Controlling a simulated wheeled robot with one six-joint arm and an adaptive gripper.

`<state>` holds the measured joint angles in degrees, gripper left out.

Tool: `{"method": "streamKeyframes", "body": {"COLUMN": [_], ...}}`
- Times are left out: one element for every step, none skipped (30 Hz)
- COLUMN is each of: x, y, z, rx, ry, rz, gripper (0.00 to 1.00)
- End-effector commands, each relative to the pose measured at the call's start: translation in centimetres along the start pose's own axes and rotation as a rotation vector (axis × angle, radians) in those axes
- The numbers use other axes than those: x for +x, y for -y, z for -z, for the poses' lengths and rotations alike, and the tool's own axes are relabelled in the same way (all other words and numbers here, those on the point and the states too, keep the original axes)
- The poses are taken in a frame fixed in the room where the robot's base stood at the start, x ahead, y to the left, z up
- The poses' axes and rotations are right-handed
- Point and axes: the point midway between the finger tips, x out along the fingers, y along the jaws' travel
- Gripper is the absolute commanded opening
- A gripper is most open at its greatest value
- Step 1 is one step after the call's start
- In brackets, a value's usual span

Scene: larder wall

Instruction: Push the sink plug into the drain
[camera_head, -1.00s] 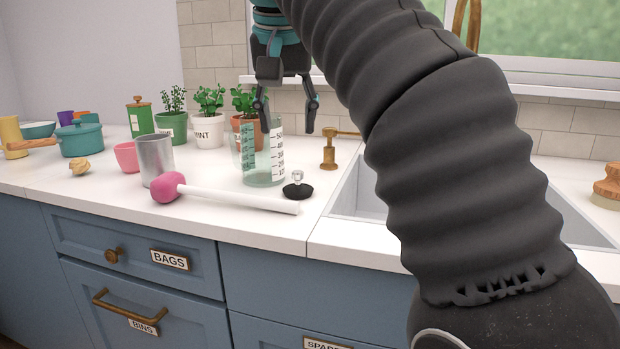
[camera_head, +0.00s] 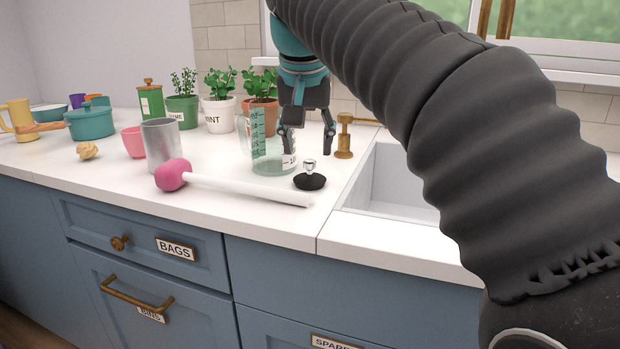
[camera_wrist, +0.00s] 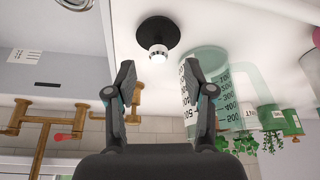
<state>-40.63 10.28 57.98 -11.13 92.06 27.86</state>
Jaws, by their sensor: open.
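The sink plug (camera_head: 310,177) is a black disc with a silver knob. It stands knob up on the white counter, left of the sink (camera_head: 392,185). In the wrist view the plug (camera_wrist: 157,36) shows beyond the fingertips, about midway between them. My gripper (camera_head: 309,150) is open and empty, pointing down above and just behind the plug, apart from it. The wrist view also shows my gripper (camera_wrist: 164,72) with both fingers spread.
A glass measuring jug (camera_head: 262,150) stands close left of my gripper. A pink-headed plunger (camera_head: 240,188) lies in front of the plug. A brass fitting (camera_head: 344,137) stands close right. A metal cup (camera_head: 161,145) and potted herbs (camera_head: 219,100) are farther left.

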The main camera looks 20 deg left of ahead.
Motion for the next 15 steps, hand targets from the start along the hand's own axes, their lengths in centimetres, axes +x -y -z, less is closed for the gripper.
{"method": "streamKeyframes", "body": {"x": [0.2, 0.3, 0.5, 0.7, 1.0, 1.4, 1.9, 2.3, 3.0, 3.4, 3.8, 4.4, 4.7, 5.0, 5.2], "y": [0.0, 0.0, 0.0, 0.0, 0.0, -0.1, -0.1, -0.1, -0.2, -0.2, -0.2, -0.2, -0.2, -0.2, -0.2], "z": [0.0, 0.0, 0.0, 0.0, 0.0, 0.0, 0.0, 0.0, 0.1, 0.1, 0.1, 0.1, 0.1, 0.1, 0.1], "rx": [0.000, 0.000, -0.001, -0.001, -0.001, -0.001, -0.001, -0.001, -0.001, 0.000, 0.000, -0.001, -0.001, -0.001, -0.001], "ry": [-0.001, -0.001, 0.000, 0.000, 0.001, 0.001, 0.001, 0.002, 0.001, 0.002, 0.002, 0.001, 0.001, 0.001, 0.000], "rz": [0.001, 0.001, 0.001, 0.000, 0.000, 0.000, 0.000, -0.001, 0.000, 0.000, 0.000, 0.000, 0.000, 0.001, 0.001], "gripper": [0.53, 0.53, 0.53, 0.53, 0.53, 0.53, 0.53, 0.53, 0.53, 0.53, 0.53, 0.53, 0.53, 0.53, 0.53]}}
